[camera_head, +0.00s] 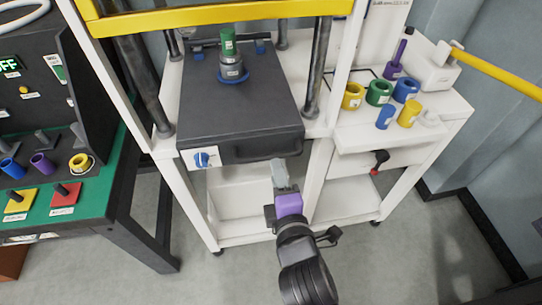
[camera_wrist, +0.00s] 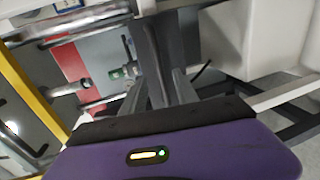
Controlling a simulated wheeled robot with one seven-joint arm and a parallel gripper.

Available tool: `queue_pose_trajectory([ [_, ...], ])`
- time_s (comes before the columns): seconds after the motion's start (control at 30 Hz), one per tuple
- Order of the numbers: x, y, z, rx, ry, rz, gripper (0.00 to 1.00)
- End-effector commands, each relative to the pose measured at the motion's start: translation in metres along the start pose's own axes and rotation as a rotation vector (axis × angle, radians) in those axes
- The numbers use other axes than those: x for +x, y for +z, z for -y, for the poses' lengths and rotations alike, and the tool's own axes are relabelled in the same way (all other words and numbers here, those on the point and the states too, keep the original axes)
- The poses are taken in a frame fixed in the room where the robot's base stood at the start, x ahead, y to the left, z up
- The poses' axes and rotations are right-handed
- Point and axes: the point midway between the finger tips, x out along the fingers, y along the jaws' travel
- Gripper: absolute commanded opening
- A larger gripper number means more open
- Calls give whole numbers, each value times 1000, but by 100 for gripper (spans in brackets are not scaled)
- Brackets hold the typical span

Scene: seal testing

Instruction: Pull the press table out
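The press table (camera_head: 245,115) is a dark grey slab on a white frame, with a dark handle (camera_head: 262,152) along its front face. A grey fixture with a green top (camera_head: 228,42) stands on it. My gripper (camera_head: 278,167), with a purple body, is just below the front face, near the right part of the handle. In the wrist view its two grey fingers (camera_wrist: 160,88) are spread apart. A dark grey bar (camera_wrist: 150,50) shows between and beyond them; I cannot tell whether they touch it. A blue knob (camera_head: 202,160) sits at the left of the front face.
Dark columns (camera_head: 317,70) flank the table under a yellow beam (camera_head: 200,17). A green-topped bench (camera_head: 95,205) stands left. Open floor lies in front.

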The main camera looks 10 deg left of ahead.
Motion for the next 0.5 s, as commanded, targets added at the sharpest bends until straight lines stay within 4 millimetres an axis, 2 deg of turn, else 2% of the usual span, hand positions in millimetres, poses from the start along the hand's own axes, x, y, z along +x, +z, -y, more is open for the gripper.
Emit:
queue_pose_trajectory([
  [0.5, 58, 0, -1, 4, 2, 0, 36],
])
